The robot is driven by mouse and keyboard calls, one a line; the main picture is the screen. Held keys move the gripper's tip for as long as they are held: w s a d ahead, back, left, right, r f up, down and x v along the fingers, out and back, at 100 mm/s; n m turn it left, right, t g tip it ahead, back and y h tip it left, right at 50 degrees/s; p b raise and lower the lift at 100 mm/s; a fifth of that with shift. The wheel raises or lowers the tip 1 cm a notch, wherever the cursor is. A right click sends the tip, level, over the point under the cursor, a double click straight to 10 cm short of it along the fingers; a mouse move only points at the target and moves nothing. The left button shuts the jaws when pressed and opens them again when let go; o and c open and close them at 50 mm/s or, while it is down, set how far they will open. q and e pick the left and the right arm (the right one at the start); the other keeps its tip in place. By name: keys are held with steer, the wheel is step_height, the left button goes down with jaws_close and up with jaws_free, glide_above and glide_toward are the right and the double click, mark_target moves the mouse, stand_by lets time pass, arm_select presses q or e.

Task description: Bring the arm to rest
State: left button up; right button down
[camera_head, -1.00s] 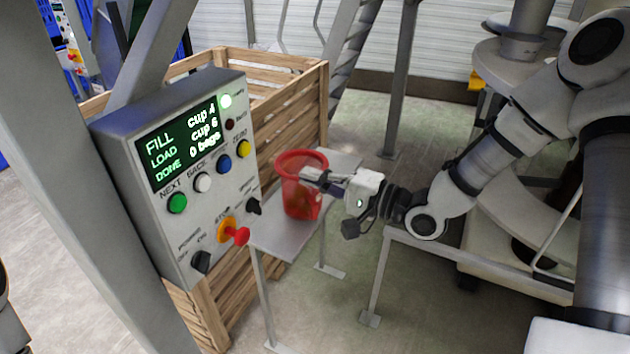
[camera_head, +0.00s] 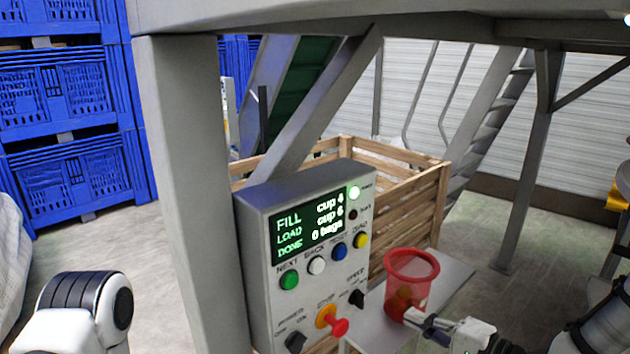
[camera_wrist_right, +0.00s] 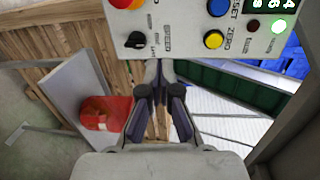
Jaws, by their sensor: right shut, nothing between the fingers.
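My right gripper (camera_head: 420,318) is at the lower right of the head view, in front of the lower part of a red bucket (camera_head: 410,265). Its fingers are shut and empty. In the right wrist view the fingers (camera_wrist_right: 160,85) point toward the control panel (camera_wrist_right: 180,40), and the red bucket (camera_wrist_right: 105,115) is to their left. I cannot tell whether the gripper touches the bucket. Of my left arm, only a link shows at the lower left of the head view; its gripper is out of view.
The control box (camera_head: 258,260) has a lit display, coloured buttons and a red stop knob (camera_head: 340,327). The bucket stands on a small metal table (camera_head: 455,280). Behind is a wooden crate (camera_head: 440,200). A grey post (camera_head: 190,180) and blue crates (camera_head: 70,100) are at left.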

steer(key=s+a+f+g+h+b, duration=0.1)
steer(key=s+f+g+h, duration=0.3)
steer(key=f, duration=0.6)
steer(key=s+a+f+n+g+y+b, duration=0.1)
steer(key=s+f, duration=0.4)
steer(key=f, duration=0.4)
steer(key=s+a+f+g+h, duration=0.1)
steer(key=s+f+g+h, duration=0.3)
steer(key=f, duration=0.6)
steer(key=s+d+f+n+g+h, duration=0.1)
steer(key=s+d+f+n+g, duration=0.1)
steer(key=s, duration=0.5)
steer(key=s+d+f+n+g+h, duration=0.1)
steer(key=s+d+f+n+h, duration=0.1)
steer(key=s+d+f+n, duration=0.2)
steer(key=s+n, duration=0.2)
steer(key=n, duration=0.1)
steer(key=shift+s+d+f+g+h+b, duration=0.15)
steer(key=shift+s+d+g+h+b, duration=0.15)
steer(key=shift+s+g, duration=0.1)
steer(key=shift+a, duration=0.1)
